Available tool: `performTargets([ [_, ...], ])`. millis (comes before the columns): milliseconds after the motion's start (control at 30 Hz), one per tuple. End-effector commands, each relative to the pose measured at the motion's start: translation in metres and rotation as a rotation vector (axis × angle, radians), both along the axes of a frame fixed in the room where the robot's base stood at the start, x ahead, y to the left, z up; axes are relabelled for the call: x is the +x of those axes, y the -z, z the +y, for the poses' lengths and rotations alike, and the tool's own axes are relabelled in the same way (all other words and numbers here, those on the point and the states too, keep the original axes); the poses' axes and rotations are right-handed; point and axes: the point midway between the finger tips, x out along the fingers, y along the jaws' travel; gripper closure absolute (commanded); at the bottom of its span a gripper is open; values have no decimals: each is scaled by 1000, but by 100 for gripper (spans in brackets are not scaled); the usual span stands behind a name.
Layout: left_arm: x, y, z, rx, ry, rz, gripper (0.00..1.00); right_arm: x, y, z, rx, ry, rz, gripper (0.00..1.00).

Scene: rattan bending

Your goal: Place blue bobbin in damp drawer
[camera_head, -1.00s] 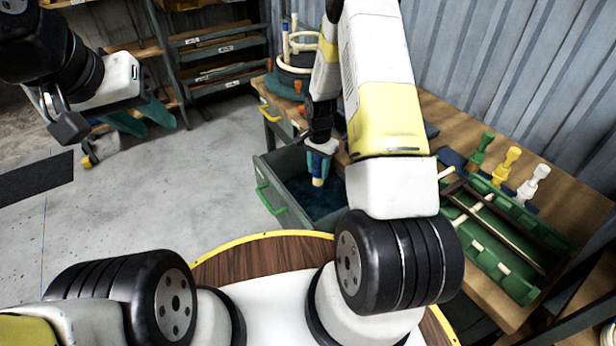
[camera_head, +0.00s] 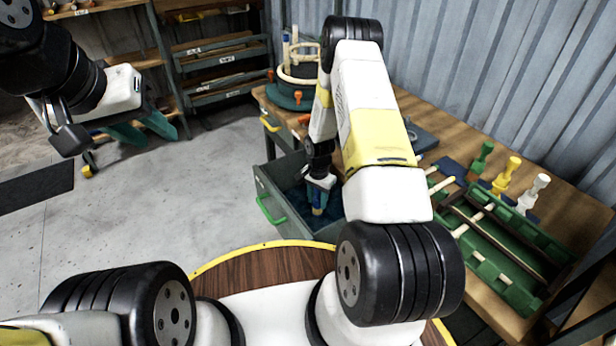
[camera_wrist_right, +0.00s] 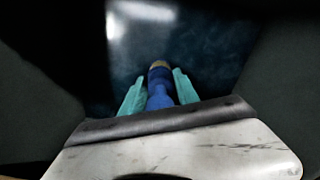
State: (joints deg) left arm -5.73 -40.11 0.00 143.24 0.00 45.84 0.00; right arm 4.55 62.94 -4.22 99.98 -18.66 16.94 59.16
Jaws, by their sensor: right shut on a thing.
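The open damp drawer (camera_head: 262,188) is grey with a green handle and a dark blue wet-looking bottom. My right gripper (camera_head: 319,196) reaches down inside it. In the right wrist view, its teal fingers (camera_wrist_right: 158,93) are shut on the blue bobbin (camera_wrist_right: 158,84), which has a tan end pointing at the blue drawer bottom (camera_wrist_right: 205,45). I cannot tell whether the bobbin touches the bottom. In the head view the bobbin is mostly hidden by the gripper. My left gripper (camera_head: 145,132) is open and empty, over the floor at the upper left.
The wooden workbench (camera_head: 440,135) holds green, yellow and white bobbins (camera_head: 506,175) standing upright, a green rack (camera_head: 500,265) with pale sticks, and a round dark stand (camera_head: 292,92) with rattan rings. Shelves (camera_head: 215,60) stand behind. Drawer walls are close around my right gripper.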

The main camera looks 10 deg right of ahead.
Motion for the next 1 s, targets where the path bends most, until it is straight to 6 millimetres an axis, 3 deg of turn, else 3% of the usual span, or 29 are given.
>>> performTargets([
  [67,0,0,0,0,0,0,64,0,2,0,-1,0,1,100],
  [100,0,0,0,0,0,0,64,0,2,0,0,-1,0,59],
  [200,0,0,0,0,0,0,64,0,2,0,0,0,0,41],
  [500,0,0,0,0,0,0,64,0,2,0,0,0,0,41],
  [633,0,0,0,0,0,0,64,1,-8,0,0,0,-3,41],
  [1000,0,0,0,0,0,0,64,1,-83,0,-1,1,-5,41],
])
